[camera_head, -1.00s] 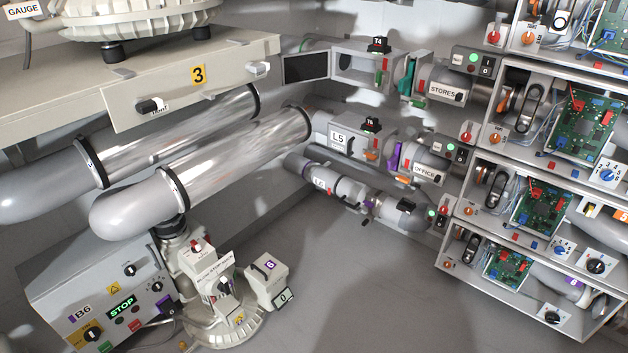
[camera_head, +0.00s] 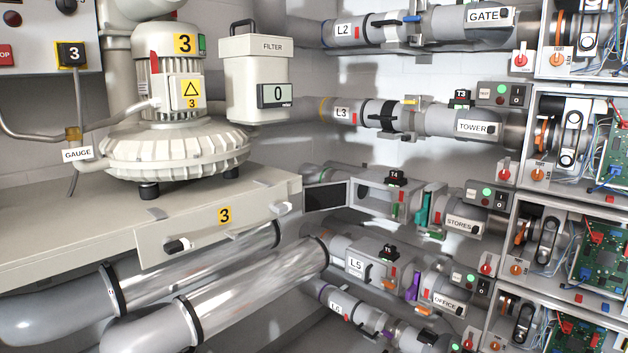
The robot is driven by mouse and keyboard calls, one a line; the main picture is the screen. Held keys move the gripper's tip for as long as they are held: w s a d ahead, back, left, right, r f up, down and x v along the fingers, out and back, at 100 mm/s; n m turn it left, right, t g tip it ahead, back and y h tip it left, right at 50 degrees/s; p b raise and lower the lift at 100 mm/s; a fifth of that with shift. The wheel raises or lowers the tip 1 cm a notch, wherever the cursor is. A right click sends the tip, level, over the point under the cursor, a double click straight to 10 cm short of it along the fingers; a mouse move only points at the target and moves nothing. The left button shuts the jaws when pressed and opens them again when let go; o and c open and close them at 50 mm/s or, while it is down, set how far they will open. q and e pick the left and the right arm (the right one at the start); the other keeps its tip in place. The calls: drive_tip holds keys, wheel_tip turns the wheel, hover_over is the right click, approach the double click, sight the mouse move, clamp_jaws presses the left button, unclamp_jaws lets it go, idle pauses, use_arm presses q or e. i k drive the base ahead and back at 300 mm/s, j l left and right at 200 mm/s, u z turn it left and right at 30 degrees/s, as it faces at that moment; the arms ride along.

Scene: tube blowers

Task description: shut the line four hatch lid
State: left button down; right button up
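The line between L3 and L5, which leads to the STORES label (camera_head: 460,224), has a grey hatch housing (camera_head: 372,199) with a black tag block (camera_head: 396,178) on top. A lid with a dark inner face and a pale frame (camera_head: 326,196) stands swung out to the left of this housing. It looks open. The lid's L4 label does not show. A teal part (camera_head: 423,210) and a red-and-green part sit to the right of the housing. Neither of my grippers is in view.
A bench (camera_head: 60,215) with blower 3 (camera_head: 175,150) and a filter box (camera_head: 256,75) fills the left. Large silver pipes (camera_head: 250,300) run below it. Other lines L2, L3, L5 (camera_head: 355,266) and L6 lie above and below. Open electronics cabinets (camera_head: 520,200) stand at the right.

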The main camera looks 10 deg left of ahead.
sight(328, 195)
drive_tip(key=i+l+z, duration=0.1)
drive_tip(key=i, duration=0.5)
drive_tip(key=i+l+z, duration=0.1)
drive_tip(key=i+l, duration=0.2)
drive_tip(key=i, duration=0.3)
drive_tip(key=i+l+z, duration=0.1)
drive_tip(key=i, duration=0.5)
